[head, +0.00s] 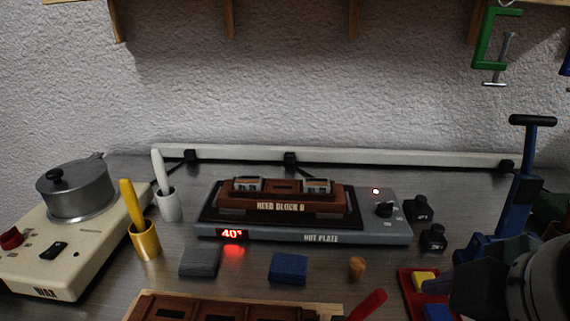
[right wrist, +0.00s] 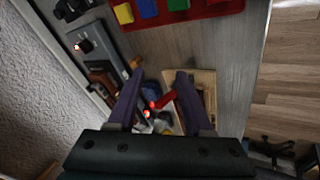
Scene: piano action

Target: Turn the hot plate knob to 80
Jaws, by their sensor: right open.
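The grey hot plate (head: 270,234) stands at the back of the bench, with a brown reed block (head: 280,207) on it. Its red display (head: 231,234) reads 40°. The black knob (head: 384,209) is on the right part of its top, below a lit red light (head: 376,191). In the right wrist view the knob (right wrist: 84,46) is at the upper left, ahead and left of my fingers. My right gripper (right wrist: 156,78) is open and empty, its two purple fingers apart, away from the knob. My left gripper is not in view.
Two black items (head: 433,238) stand right of the hot plate. A cork (head: 357,267), a blue block (head: 288,268) and a grey block (head: 199,262) lie in front. A red tray (head: 407,283) and a tall blue tool (head: 523,185) are at the right. A wax pot (head: 76,192) stands left.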

